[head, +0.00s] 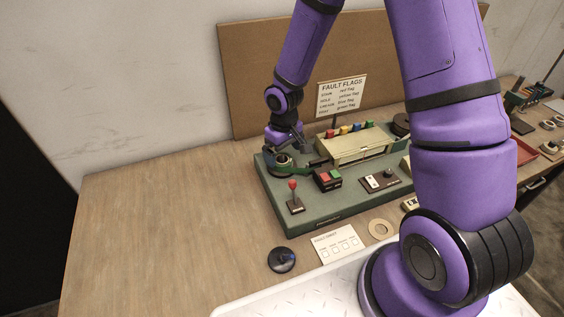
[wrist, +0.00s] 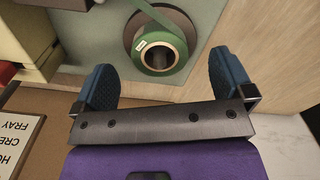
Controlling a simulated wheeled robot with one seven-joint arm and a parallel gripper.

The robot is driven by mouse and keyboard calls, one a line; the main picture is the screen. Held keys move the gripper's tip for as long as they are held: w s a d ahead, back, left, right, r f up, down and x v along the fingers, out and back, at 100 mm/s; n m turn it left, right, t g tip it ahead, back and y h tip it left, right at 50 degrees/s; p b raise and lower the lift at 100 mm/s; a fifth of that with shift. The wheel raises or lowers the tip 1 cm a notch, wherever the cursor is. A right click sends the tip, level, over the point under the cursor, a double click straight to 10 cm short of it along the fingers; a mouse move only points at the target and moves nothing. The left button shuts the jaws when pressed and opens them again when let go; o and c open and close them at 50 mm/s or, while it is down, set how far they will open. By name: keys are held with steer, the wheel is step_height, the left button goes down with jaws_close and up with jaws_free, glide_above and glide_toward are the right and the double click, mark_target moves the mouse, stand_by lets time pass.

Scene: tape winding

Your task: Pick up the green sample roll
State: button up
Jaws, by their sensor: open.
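The green sample roll (wrist: 177,70) is a green ring with a pale core and a small white label, upper middle in the wrist view. A strip of green tape runs from it toward the top. My gripper (wrist: 162,62) is open, its two blue fingers apart on either side of the roll's near edge, with nothing between them that I can see held. In the head view the roll (head: 281,171) sits at the left back of the green machine base (head: 327,212), partly hidden by my gripper (head: 284,147) just above it. The height gap cannot be told.
A fault flags sign (head: 341,96) stands behind. A dark blue disc (head: 281,260) and a white card (head: 336,244) lie in front. The left tabletop is clear.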

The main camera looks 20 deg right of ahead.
mark_target(283, 156)
steer(key=shift+w+f, duration=0.15)
steer(key=shift+f, duration=0.85)
steer(key=shift+w+f, duration=0.15)
steer(key=shift+f, duration=0.8)
steer(key=c, duration=1)
